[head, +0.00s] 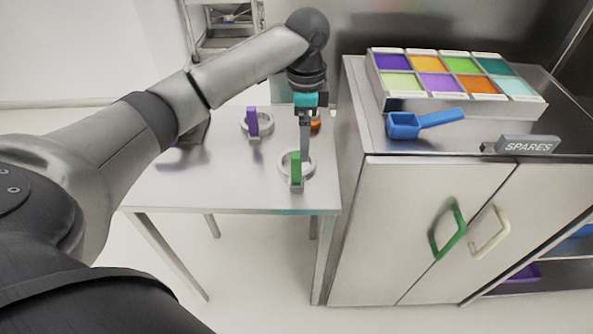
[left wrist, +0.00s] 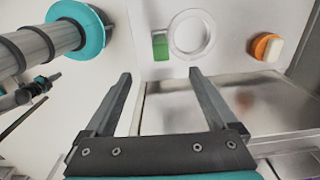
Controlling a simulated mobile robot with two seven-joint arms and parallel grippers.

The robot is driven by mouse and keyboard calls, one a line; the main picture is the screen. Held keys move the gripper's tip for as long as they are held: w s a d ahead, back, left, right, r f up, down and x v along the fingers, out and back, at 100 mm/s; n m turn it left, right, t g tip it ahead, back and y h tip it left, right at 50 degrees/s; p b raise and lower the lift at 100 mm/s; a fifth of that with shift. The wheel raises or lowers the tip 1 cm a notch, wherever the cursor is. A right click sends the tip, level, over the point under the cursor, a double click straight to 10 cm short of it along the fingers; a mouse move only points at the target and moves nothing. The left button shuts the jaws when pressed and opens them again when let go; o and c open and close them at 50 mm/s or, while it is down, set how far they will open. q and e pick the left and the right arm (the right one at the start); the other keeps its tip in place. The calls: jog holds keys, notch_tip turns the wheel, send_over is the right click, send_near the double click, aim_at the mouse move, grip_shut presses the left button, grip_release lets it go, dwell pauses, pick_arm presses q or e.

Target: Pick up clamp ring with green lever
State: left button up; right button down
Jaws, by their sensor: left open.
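The clamp ring with the green lever (head: 295,168) lies on the steel table, near its front right corner. In the left wrist view the green lever (left wrist: 160,47) and ring (left wrist: 208,36) lie just beyond the fingertips. My left gripper (head: 304,150) points down at the clamp ring, behind it in the head view. Its two fingers (left wrist: 161,76) are spread and empty, and the lever lines up with the gap between them. My right gripper is not in view.
A clamp ring with a purple lever (head: 252,124) lies further back left. An orange part (head: 316,124) is partly hidden behind my gripper. The cabinet (head: 350,100) beside the table is higher, with a colored compartment tray (head: 465,101), blue scoop (head: 404,126) and SPARES sign (head: 528,145).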

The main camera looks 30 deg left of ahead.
aim_at(296, 173)
pick_arm(q)
jog(key=shift+w+a+r, duration=0.15)
jog(key=shift+a+r, duration=0.35)
jog(key=shift+r, duration=0.05)
jog(key=shift+w+a+r, duration=0.15)
jog(key=shift+a+r, duration=0.3)
jog(key=shift+r, duration=0.05)
notch_tip(296, 173, down, 10)
jog(key=shift+a+r+b, duration=0.1)
jog(key=shift+r+b, duration=0.05)
jog(key=shift+b, duration=0.75)
jog(key=shift+s+f+b, duration=0.25)
jog(key=shift+f, duration=1.05)
jog(key=shift+s+f+b, duration=0.2)
jog(key=shift+f+b, duration=0.05)
jog(key=shift+f, duration=1.05)
jog(key=shift+c, duration=0.4)
grip_shut()
